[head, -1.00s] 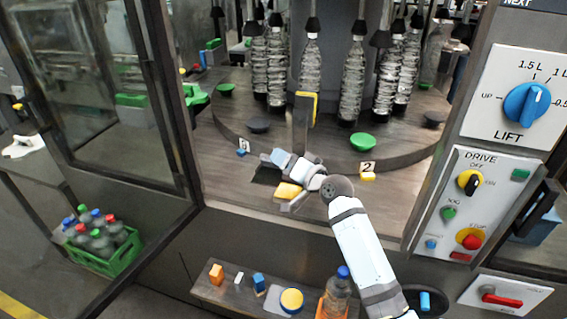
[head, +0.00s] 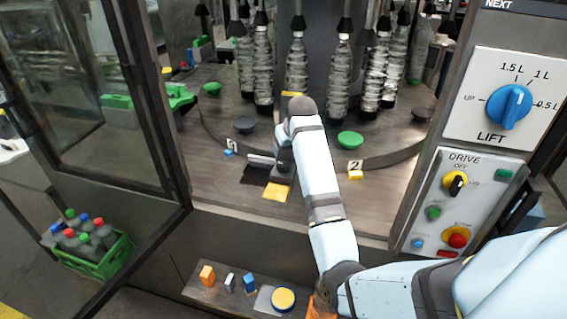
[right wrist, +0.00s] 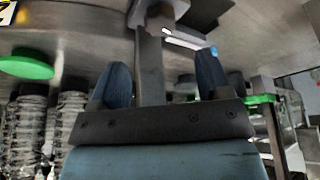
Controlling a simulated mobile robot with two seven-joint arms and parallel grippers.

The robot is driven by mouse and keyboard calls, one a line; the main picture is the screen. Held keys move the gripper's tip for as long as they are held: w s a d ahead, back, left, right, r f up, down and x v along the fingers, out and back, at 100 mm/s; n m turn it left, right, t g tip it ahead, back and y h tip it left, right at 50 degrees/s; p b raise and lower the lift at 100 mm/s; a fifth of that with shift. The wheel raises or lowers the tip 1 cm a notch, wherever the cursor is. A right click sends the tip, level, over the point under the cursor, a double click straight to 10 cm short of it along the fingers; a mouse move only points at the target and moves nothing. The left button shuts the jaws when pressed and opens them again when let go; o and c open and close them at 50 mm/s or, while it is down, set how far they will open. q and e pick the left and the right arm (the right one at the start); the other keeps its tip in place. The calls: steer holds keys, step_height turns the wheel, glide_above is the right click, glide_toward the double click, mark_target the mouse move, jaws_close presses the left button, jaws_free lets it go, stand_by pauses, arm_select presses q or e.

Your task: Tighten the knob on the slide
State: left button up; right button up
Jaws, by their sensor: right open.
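The slide appears to be the upright post on the deck, with a yellow top (head: 292,94) that my right arm mostly covers. A dark base plate (head: 255,174) and a yellow plate (head: 276,192) lie at its foot. In the right wrist view, a grey post (right wrist: 151,68) stands between the two spread fingers of my right gripper (right wrist: 160,78). The gripper is open, with gaps on both sides of the post. In the head view my own arm hides most of the hand. I cannot clearly make out the knob. My left gripper is not in view.
Wrapped bottles (head: 337,80) stand on the round carousel behind, with a green disc (head: 350,139) near its front. A number 2 marker (head: 355,165) is to the right. The control panel (head: 462,200) stands at the right. A shelf (head: 212,291) with small blocks is below.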

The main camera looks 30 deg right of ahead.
mark_target(284, 165)
steer(key=p+x, duration=0.1)
steer(key=x, duration=0.8)
steer(key=shift+f, duration=0.15)
steer(key=c, duration=0.9)
